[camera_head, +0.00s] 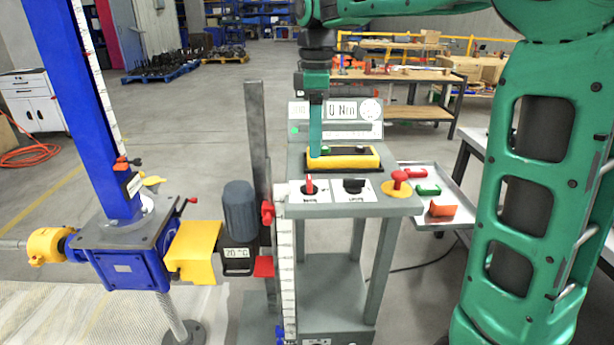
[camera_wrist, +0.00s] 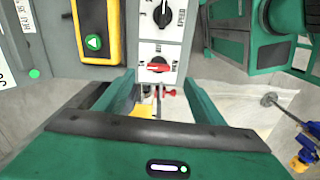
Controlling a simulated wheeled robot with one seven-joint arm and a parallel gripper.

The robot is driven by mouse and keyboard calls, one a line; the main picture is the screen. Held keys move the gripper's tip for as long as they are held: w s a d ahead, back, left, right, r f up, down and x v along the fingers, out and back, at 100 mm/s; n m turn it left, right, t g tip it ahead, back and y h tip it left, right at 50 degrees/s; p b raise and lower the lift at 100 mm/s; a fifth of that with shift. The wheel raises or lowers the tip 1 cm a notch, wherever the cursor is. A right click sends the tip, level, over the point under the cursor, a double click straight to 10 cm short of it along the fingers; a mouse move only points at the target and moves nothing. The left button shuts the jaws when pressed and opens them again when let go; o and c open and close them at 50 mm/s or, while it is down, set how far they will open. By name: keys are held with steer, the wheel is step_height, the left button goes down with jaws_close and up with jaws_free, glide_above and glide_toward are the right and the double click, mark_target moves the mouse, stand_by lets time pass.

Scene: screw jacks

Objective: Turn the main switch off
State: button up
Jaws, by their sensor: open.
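The main switch is a red-handled rotary knob (camera_head: 309,187) on a white plate at the left of the grey console's front edge. It also shows in the wrist view as a red and black knob (camera_wrist: 158,67), just beyond the fingertips. My gripper (camera_head: 315,154) points down over the console, in front of the yellow control box in the head view. In the wrist view my gripper (camera_wrist: 160,84) has its two fingers apart with nothing held between them. The knob appears apart from the fingers; the exact height gap cannot be told.
A black speed knob (camera_head: 354,186) sits right of the main switch. A red emergency-stop-like knob (camera_head: 400,178) is at the right corner. A tray (camera_head: 443,185) and the blue screw jack (camera_head: 130,253) flank the console.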

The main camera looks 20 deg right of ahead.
mark_target(310, 179)
steer(key=shift+n, duration=0.3)
steer(key=f, duration=0.7)
steer(key=a+f, duration=0.1)
steer(key=f, duration=0.2)
steer(key=shift+w+f, duration=0.25)
steer(key=shift+w, duration=0.1)
steer(key=shift+c, duration=0.5)
steer(key=c, duration=0.9)
